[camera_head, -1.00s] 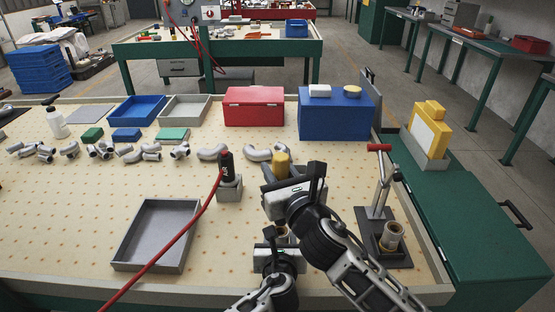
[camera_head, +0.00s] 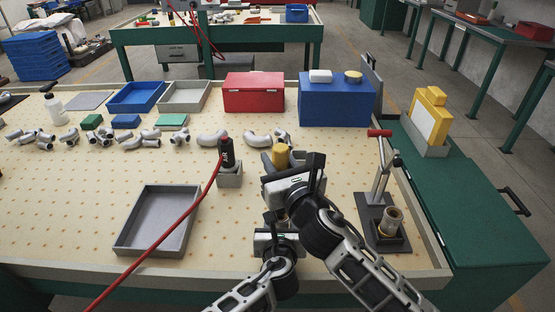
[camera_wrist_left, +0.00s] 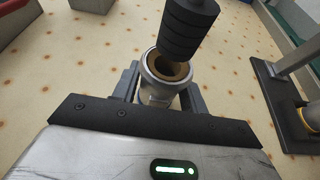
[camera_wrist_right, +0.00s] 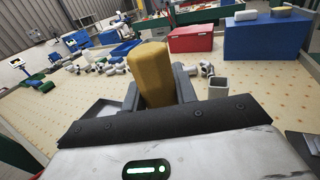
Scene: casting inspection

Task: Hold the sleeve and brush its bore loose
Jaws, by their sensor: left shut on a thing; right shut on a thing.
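My left gripper (camera_head: 277,242) is shut on the sleeve, low over the front of the bench. In the left wrist view the sleeve (camera_wrist_left: 150,88) is a grey metal cylinder with a brown-lined bore facing up. My right gripper (camera_head: 287,178) is above it, shut on the yellow handle of the brush (camera_head: 281,156). The handle also stands between the jaws in the right wrist view (camera_wrist_right: 155,75). The brush's black ridged head (camera_wrist_left: 188,28) hangs over the far side of the bore mouth. Whether it touches the rim is unclear. In the head view the right arm mostly hides the sleeve.
A grey tray (camera_head: 121,244) lies to the left. A black tool (camera_head: 227,153) with a red hose stands in a grey block. A red-handled lever stand (camera_head: 381,190) is close on the right. Pipe fittings (camera_head: 212,138), a red box (camera_head: 253,92) and a blue box (camera_head: 336,103) are behind.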

